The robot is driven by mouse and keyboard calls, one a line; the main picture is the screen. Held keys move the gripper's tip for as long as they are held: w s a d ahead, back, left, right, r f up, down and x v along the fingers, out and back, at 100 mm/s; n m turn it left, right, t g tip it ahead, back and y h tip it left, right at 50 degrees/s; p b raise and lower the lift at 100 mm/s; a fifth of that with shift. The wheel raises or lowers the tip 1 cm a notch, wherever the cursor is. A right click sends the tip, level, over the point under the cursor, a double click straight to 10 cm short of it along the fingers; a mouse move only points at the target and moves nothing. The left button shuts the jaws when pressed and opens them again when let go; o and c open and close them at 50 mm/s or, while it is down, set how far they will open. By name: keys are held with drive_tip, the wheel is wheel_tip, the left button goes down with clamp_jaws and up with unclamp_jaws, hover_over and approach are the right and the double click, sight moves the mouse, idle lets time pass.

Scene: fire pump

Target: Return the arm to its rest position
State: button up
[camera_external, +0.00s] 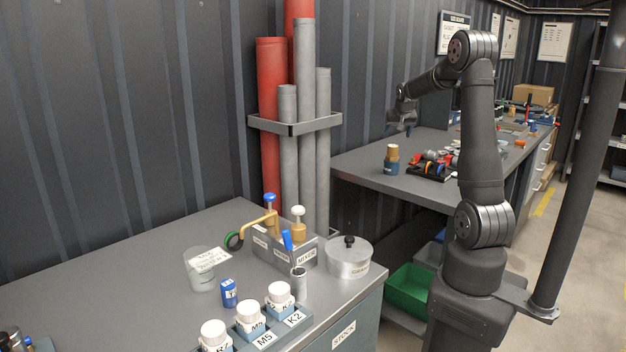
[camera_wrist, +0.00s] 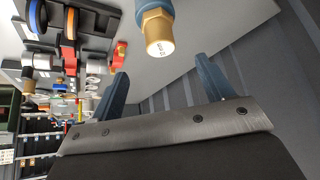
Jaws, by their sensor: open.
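My arm stands at the right of the external view, its upper link upright and its forearm reaching left over the back bench (camera_external: 370,170). My gripper (camera_external: 404,128) hangs above that bench near the dark wall. In the wrist view, the two blue-grey fingers of my gripper (camera_wrist: 162,68) are apart, with nothing held between them. A similar blue piece with a brass-coloured top (camera_external: 391,160) stands on the back bench, below and apart from my gripper.
A black tray with coloured parts (camera_external: 432,166) sits on the back bench. Red and grey pipes (camera_external: 290,130) stand in a wall rack left of my gripper. The front bench (camera_external: 120,270) holds a lidded pot (camera_external: 348,260) and white-capped bottles (camera_external: 250,318). A dark post (camera_external: 585,170) stands right of my arm.

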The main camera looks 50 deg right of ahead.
drive_tip(key=x, duration=1.1)
drive_tip(key=shift+s+f, duration=0.1)
drive_tip(key=shift+f, duration=0.15)
drive_tip(key=r, duration=0.5)
drive_tip(key=shift+s+d+r, duration=0.1)
drive_tip(key=shift+s, duration=0.25)
drive_tip(key=s+d+r, duration=0.4)
drive_tip(key=s+r, duration=0.3)
drive_tip(key=s, duration=0.3)
drive_tip(key=n+t+y, duration=0.1)
drive_tip(key=n+y, duration=0.1)
drive_tip(key=n, duration=0.2)
approach(394, 147)
drive_tip(key=w+a+r, duration=0.3)
drive_tip(key=a, duration=0.1)
drive_tip(key=w+a+r+n+y, duration=0.1)
drive_tip(key=w+a+n, duration=0.15)
drive_tip(key=a, duration=0.45)
drive_tip(key=w+a+n+y, duration=0.1)
drive_tip(key=w+a, duration=0.2)
drive_tip(key=a, duration=0.3)
drive_tip(key=a+r+n+y, duration=0.1)
drive_tip(key=a+n, duration=0.2)
drive_tip(key=a, duration=1)
drive_tip(key=a+r+n+y, duration=0.2)
drive_tip(key=a+n, duration=0.2)
drive_tip(key=a, duration=1)
drive_tip(key=shift+w+a+r+y, duration=0.2)
drive_tip(key=shift+w+a+y, duration=0.1)
drive_tip(key=shift+w, duration=0.05)
